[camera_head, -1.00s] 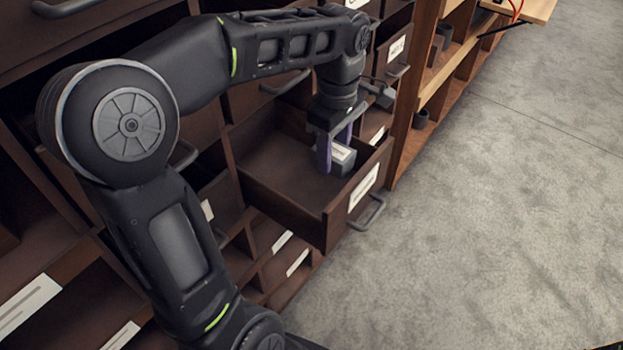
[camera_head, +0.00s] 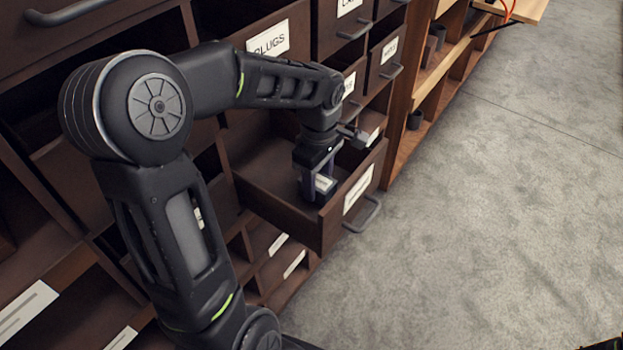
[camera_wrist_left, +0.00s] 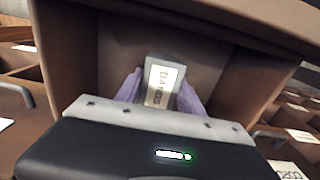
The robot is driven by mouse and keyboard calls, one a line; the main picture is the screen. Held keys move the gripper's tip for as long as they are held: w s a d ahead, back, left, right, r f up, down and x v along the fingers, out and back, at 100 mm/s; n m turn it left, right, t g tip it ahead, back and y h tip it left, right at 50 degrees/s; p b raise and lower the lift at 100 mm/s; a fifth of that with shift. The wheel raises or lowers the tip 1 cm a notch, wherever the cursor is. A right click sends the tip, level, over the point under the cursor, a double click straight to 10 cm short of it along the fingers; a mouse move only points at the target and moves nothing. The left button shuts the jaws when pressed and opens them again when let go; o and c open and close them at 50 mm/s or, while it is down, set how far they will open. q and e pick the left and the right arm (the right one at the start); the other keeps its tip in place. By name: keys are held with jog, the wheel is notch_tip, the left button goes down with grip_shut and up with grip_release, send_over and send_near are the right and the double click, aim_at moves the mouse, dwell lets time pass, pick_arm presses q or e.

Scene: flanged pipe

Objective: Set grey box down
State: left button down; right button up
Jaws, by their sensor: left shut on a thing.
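The grey box (camera_head: 323,186) has a pale label on top and is between the fingers of my left gripper (camera_head: 316,184). Whether the underside of the box touches the drawer floor is hidden. My right gripper is not in view.
The drawer's front carries a white label and a grey handle (camera_head: 363,216). Its walls stand close around my gripper. Labelled drawers, one reading "PLUGS" (camera_head: 268,40), are above and behind. Wooden shelves (camera_head: 432,75) stand to the right. The grey floor (camera_head: 480,220) is clear.

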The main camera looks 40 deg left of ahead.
pick_arm(q)
jog(key=shift+s+a+f, duration=0.1)
jog(key=shift+a+f, duration=0.1)
jog(key=shift+a, duration=0.25)
jog(key=shift+a+f, duration=0.15)
jog(key=shift+a, duration=0.3)
jog(key=shift+f, duration=0.2)
jog(key=shift+f, duration=0.25)
jog(key=c, duration=0.7)
grip_release()
jog(key=shift+r, duration=0.1)
jog(key=shift+r, duration=0.1)
jog(key=shift+r, duration=3.8)
